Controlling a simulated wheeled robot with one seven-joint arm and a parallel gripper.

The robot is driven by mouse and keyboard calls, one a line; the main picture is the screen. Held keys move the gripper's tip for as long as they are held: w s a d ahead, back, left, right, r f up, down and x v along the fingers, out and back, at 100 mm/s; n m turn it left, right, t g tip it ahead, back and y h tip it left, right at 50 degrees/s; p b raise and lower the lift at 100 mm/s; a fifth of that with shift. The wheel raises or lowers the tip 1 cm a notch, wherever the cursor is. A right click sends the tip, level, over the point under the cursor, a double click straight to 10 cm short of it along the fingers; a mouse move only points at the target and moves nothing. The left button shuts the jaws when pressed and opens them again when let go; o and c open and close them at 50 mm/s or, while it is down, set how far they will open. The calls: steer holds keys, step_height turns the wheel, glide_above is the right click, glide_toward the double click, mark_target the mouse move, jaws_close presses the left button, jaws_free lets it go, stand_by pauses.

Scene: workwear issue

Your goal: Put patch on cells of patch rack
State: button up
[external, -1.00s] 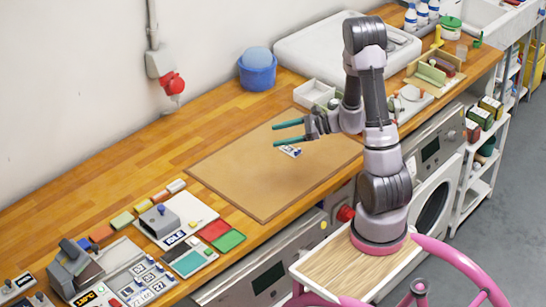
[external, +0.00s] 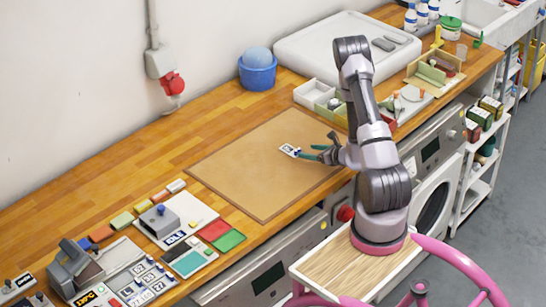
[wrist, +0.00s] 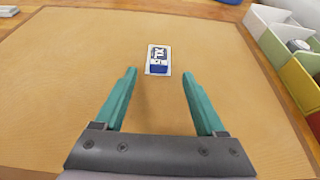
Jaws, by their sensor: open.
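The patch (external: 290,150) is a small white card with dark lettering and a blue part, lying flat on the brown mat (external: 235,175). In the wrist view the patch (wrist: 158,59) lies ahead of the fingertips, roughly centred between them and apart from both. My gripper (external: 318,152) is open and empty, low near the right part of the mat, with teal fingers. It also shows in the wrist view (wrist: 159,82). A grey board with several white lettered cells (external: 142,280), which looks like the patch rack, stands at the lower left of the counter.
A white divided box (external: 313,94) stands behind the mat on the right. A blue bucket (external: 257,72) is at the wall. Red and green squares (external: 222,236), a white board with a grey block (external: 165,216) and coloured blocks lie left of the mat. Most of the mat is bare.

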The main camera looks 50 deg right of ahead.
mark_target(291, 148)
steer(key=x, duration=0.5)
steer(key=shift+f, duration=0.35)
jaws_close()
